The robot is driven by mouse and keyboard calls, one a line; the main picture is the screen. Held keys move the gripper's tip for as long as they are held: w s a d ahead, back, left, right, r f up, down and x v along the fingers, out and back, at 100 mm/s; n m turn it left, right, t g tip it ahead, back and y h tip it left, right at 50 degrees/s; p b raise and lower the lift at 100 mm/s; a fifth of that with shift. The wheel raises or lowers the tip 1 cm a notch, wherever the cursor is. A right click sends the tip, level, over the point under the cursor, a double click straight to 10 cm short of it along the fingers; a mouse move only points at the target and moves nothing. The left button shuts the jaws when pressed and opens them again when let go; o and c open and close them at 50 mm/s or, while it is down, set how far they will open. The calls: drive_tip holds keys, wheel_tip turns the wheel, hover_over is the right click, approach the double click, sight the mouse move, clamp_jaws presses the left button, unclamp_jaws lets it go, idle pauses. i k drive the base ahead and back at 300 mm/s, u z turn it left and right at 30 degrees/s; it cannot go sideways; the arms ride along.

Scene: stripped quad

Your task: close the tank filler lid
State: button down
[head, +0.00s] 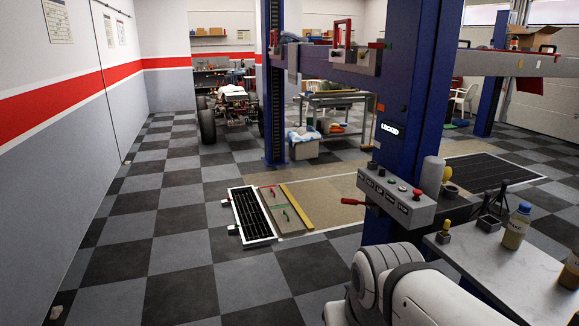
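A stripped quad (234,108) with a bare frame, dark tyres and a light-coloured top part stands far off at the back left, near the wall. It is too small to make out a tank filler or its lid, or whether any lid is open. Only white, rounded links of my own arm show at the bottom right. My gripper is not in the picture.
A blue lift post (405,110) with a grey control box (396,193) stands close at the right. A workbench (480,263) with bottles is at the lower right. A black grate (250,214) and boards lie on the checkered floor.

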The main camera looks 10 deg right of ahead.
sight(448, 172)
drive_tip(key=i, duration=3.3)
drive_tip(key=z, duration=2.6)
